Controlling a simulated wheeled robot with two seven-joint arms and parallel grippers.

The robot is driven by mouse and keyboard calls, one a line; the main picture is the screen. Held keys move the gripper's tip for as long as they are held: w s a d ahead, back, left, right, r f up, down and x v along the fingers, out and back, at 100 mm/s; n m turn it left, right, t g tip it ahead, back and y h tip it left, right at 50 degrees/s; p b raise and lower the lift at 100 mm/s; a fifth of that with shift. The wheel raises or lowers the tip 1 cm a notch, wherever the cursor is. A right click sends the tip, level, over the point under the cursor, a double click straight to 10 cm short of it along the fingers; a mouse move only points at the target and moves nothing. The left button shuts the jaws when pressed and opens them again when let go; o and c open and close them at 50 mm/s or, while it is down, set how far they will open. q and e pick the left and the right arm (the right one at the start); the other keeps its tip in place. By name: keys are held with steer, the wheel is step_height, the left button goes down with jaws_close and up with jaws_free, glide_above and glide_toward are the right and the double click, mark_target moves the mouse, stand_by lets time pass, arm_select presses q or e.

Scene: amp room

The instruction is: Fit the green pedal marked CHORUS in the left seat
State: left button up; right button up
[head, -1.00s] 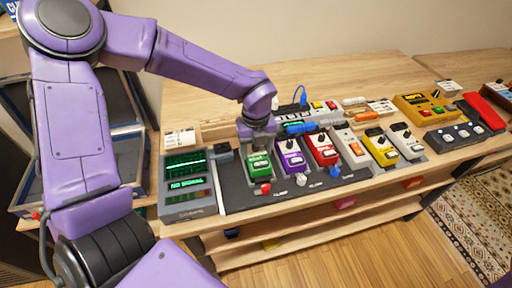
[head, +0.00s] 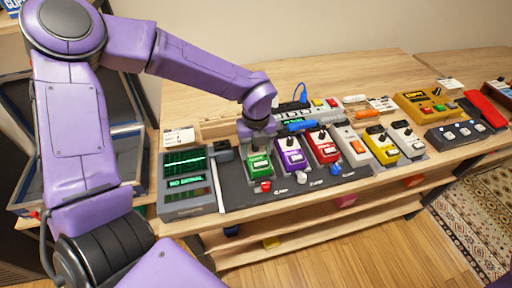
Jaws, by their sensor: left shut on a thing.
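The green pedal (head: 259,166) is at the left end of a row of pedals on a dark board (head: 236,192). Its label is too small to read. My left gripper (head: 257,141) comes down from above and is shut on the pedal's far end. The pedal stands about level with its neighbours. Whether it is fully down in the left seat cannot be told, as its underside and the seat are hidden. A red knob or plug (head: 265,186) is just in front of it. My right gripper is not in view.
A purple pedal (head: 291,154) is close on the right, then a red pedal (head: 323,147) and several more. A grey screen unit (head: 187,183) reading NO SIGNAL stands at the left.

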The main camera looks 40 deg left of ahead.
arm_select(q)
steer(key=shift+f, duration=0.3)
stand_by(0.9)
steer(key=o, duration=1.6)
steer(key=shift+r+p, duration=2.9)
steer(key=shift+r, duration=0.65)
